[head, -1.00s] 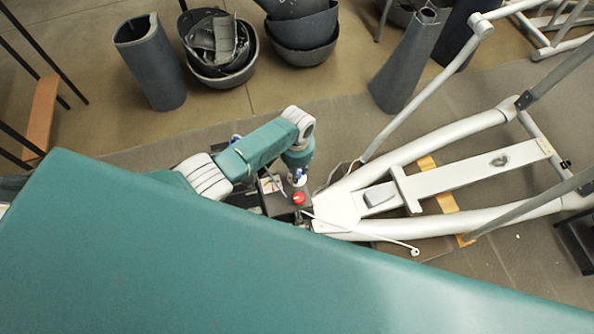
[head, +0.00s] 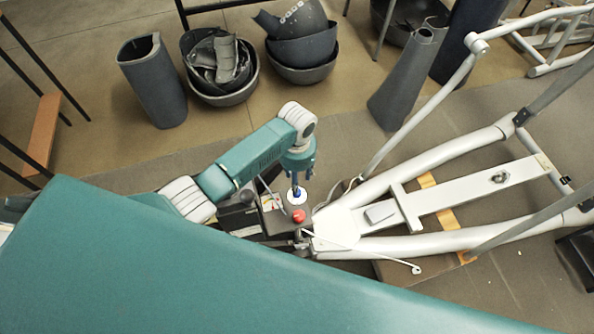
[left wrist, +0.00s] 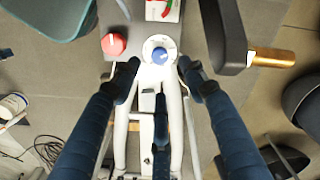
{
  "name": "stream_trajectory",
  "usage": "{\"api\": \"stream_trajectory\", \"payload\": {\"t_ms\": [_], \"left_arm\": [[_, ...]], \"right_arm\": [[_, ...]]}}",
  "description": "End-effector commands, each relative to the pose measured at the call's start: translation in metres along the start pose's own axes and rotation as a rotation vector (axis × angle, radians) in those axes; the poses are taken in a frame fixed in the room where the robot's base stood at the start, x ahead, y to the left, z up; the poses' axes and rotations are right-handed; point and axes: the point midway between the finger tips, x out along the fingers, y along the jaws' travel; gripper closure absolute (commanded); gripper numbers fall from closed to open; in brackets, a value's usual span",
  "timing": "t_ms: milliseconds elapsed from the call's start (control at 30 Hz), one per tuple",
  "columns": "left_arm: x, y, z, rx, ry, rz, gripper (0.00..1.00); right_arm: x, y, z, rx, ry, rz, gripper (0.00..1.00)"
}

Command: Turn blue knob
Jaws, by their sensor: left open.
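The blue knob (left wrist: 160,56) sits at the centre of a round white dial (left wrist: 151,43) on a dark panel. The white dial (head: 297,197) shows below my gripper in the head view. My left gripper (left wrist: 157,75) is open, with its dark fingers spread and pointing toward the knob. Two fingertips lie left and right of the dial's near side, and a third finger is below it. No finger visibly closes on the knob. In the head view my left gripper (head: 298,172) hangs just over the dial. My right gripper is not in view.
The white elliptical frame (head: 335,222) extends rightward. Grey bins (head: 153,80) stand on the floor behind.

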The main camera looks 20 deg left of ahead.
Motion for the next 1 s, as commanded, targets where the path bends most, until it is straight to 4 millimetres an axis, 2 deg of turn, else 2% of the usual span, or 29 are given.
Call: {"api": "stream_trajectory", "payload": {"t_ms": [100,300,1000], "left_arm": [[-0.021,-0.001,0.0,0.0,0.002,-0.001,0.57],[-0.039,0.0,0.0,-0.001,0.0,0.0,0.57],[-0.04,0.0,0.0,0.0,-0.001,0.0,0.57]], "right_arm": [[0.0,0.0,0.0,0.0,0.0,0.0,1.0],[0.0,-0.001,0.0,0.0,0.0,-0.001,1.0],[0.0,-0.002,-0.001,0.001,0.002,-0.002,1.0]]}}
